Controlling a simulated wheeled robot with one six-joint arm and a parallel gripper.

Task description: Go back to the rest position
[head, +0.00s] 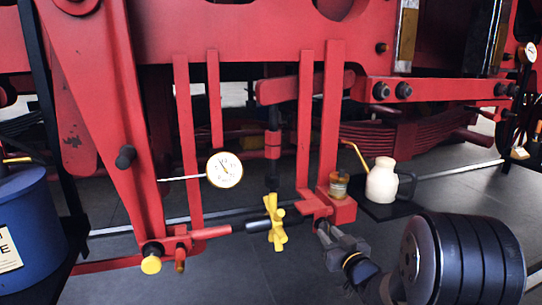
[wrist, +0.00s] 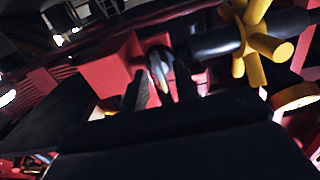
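My gripper (head: 328,232) is low in the middle of the head view, just below the red bracket with the amber jar (head: 339,185). In the wrist view its two dark fingers (wrist: 160,85) stand apart. A rounded, shiny dark piece (wrist: 158,62) shows between or just behind them; I cannot tell whether they touch it. The yellow cross-handled valve (head: 275,222) is left of my gripper in the head view and at the upper right of the wrist view (wrist: 256,42). My dark arm reaches in from the lower right.
A cream jug (head: 381,181) stands on a dark shelf (head: 388,210) right of my gripper. A dial gauge (head: 224,170) hangs left. Red frame bars (head: 305,120) rise close above my gripper. A blue drum (head: 25,228) is far left. Grey floor (head: 230,270) is open below.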

